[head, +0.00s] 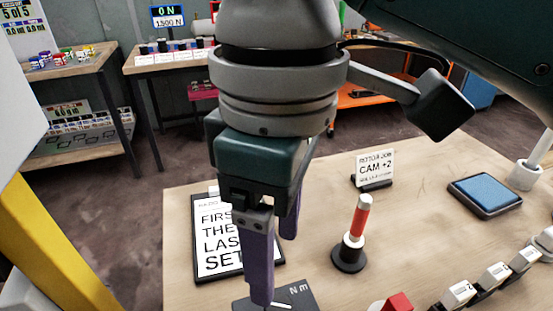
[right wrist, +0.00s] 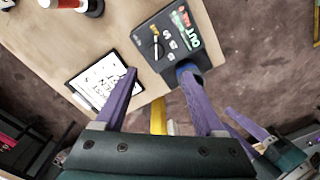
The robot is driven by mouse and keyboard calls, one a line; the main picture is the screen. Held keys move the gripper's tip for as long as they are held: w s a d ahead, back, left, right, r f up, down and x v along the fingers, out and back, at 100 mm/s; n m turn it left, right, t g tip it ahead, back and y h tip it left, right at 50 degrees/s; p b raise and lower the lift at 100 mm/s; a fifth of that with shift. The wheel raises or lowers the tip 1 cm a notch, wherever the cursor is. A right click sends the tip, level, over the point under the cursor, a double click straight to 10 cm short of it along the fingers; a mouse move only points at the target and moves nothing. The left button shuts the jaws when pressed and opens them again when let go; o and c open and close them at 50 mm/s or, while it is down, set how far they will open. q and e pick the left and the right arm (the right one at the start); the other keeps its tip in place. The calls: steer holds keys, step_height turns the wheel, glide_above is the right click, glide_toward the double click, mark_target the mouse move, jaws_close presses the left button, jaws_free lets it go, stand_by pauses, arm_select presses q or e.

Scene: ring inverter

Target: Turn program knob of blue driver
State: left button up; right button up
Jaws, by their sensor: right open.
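A dark box (head: 285,298) with white lettering lies at the bottom of the head view, partly cut off. In the right wrist view its dark top (right wrist: 172,45) bears a round dial, small white marks and a green "OUT" label. In the right wrist view this gripper (right wrist: 158,76) is also open. Part of my left gripper (right wrist: 262,132) shows at the lower right there; its opening is unclear.
A framed sign (head: 212,262) lies beside the right gripper. A red-and-white post on a black base (head: 347,258), a "CAM +2" card (head: 375,168) and a blue pad (head: 485,195) stand on the wooden table. Several white-topped blocks (head: 490,275) line the right.

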mark_target(276, 309)
step_height(276, 309, down, 9)
steer(key=shift+s+d+f+b, duration=0.1)
steer(key=shift+f+b, duration=0.05)
steer(key=shift+b, duration=0.7)
steer(key=shift+f, duration=0.65)
steer(key=c, duration=0.8)
jaws_close()
